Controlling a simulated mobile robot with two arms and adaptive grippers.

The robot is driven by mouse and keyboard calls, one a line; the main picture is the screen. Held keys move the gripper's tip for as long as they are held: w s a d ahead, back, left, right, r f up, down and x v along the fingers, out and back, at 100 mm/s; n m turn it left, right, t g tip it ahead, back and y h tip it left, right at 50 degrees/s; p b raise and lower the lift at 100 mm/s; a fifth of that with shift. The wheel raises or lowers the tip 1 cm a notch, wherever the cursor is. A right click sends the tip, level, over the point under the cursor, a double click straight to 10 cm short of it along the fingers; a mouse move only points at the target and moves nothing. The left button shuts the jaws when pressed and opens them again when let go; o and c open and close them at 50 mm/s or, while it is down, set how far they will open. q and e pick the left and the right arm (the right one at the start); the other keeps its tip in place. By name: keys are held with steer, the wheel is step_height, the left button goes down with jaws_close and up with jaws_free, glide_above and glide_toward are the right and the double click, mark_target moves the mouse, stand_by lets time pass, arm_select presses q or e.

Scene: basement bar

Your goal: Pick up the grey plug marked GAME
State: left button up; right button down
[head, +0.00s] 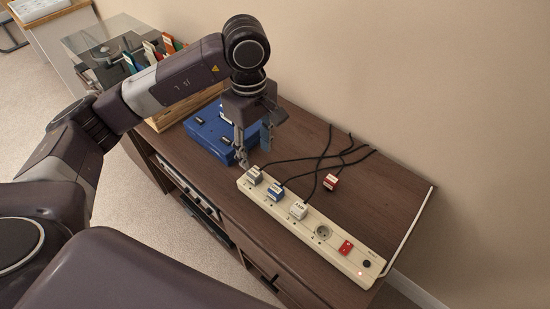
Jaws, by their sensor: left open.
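A grey plug (254,175) with a pale label sits at the left end of a cream power strip (313,249). Its lettering is too small to read. A black cord runs from it across the cabinet top. My left gripper (255,156) points down with its fingers apart. It is empty, just behind and above the grey plug. I cannot tell whether a fingertip touches the plug. A blue plug (276,191) and a white plug (298,210) sit further along the strip. My right gripper is not in view.
A red plug (331,182) lies loose on the brown cabinet (385,190). The strip also has an empty socket (323,232) and a red switch (346,247). A blue box (205,132) stands behind the gripper.

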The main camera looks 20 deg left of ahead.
mark_target(254, 173)
arm_select(q)
steer(key=shift+w+f, duration=0.1)
steer(key=shift+s+a+f+p, duration=0.2)
steer(key=shift+s+f, duration=0.1)
steer(key=shift+f, duration=0.25)
steer(key=shift+s+a+f+p, duration=0.15)
steer(key=shift+s+f, duration=0.15)
steer(key=shift+f, duration=0.25)
steer(key=f, duration=0.2)
steer(key=f+p, duration=0.1)
steer(key=shift+w+d+f, duration=0.1)
steer(key=shift+w+f, duration=0.1)
steer(key=shift+f, duration=0.8)
jaws_close()
